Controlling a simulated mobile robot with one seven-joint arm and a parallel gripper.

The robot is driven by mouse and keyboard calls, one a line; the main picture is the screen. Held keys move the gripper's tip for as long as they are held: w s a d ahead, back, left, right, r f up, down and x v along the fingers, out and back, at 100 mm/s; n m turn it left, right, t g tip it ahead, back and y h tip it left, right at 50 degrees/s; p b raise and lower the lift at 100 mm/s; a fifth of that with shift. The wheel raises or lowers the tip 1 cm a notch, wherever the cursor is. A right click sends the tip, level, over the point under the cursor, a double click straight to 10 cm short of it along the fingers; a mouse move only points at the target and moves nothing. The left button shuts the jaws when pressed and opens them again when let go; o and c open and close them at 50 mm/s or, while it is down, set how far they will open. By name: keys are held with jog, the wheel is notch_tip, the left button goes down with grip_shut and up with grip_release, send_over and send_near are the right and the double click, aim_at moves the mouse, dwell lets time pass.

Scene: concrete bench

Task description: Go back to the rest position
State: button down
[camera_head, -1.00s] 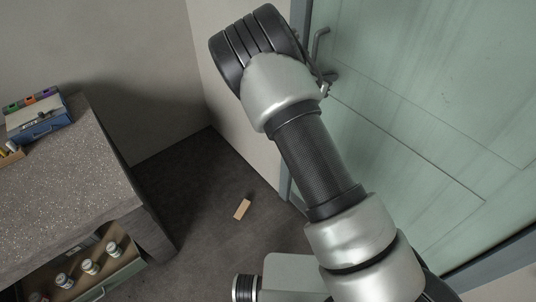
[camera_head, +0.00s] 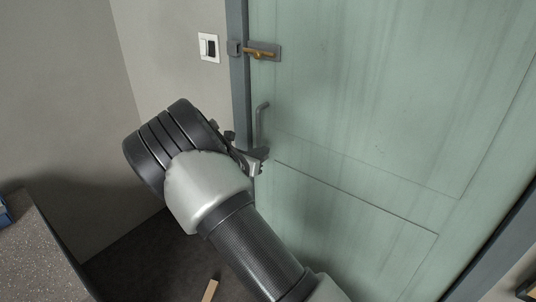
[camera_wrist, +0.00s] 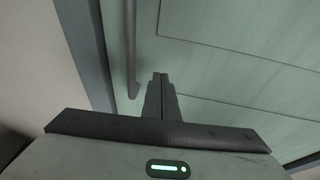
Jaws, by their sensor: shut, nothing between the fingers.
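My gripper (camera_head: 257,161) shows in the head view at the end of my raised arm, in front of the green door. In the wrist view my gripper (camera_wrist: 160,80) has its fingers together with nothing between them, pointing toward the door. The door's grey pull handle (camera_head: 261,122) is just above my gripper in the head view. In the wrist view the handle (camera_wrist: 131,50) runs just left of the fingertips. I cannot tell whether the fingers touch it; they look apart. Part of my gripper is hidden behind my wrist in the head view.
The green door (camera_head: 360,110) fills the right side and looks closed, with a brass latch (camera_head: 262,53) near its top left. A white wall switch (camera_head: 209,47) is beside the frame. A speckled bench top (camera_head: 38,255) is at lower left. A small wooden block (camera_head: 210,290) lies on the floor.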

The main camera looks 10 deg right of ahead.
jog(key=a+v, duration=0.1)
jog(key=v, duration=0.5)
jog(key=s+d+r+m+g+y+p, duration=0.2)
jog(key=s+d+r+m+g, duration=0.5)
jog(key=s+d+r+m, duration=0.6)
jog(key=s+a+r+m+y+p, duration=0.1)
jog(key=s+a+r+m+y, duration=0.1)
jog(key=s+m, duration=0.5)
jog(key=s+a+r+m+t+y+p, duration=0.1)
jog(key=s+r+m+y, duration=0.4)
jog(key=s, duration=1.3)
jog(key=r+m+p, duration=0.1)
jog(key=m, duration=0.2)
jog(key=shift+s+a, duration=0.15)
jog(key=shift+a, duration=0.2)
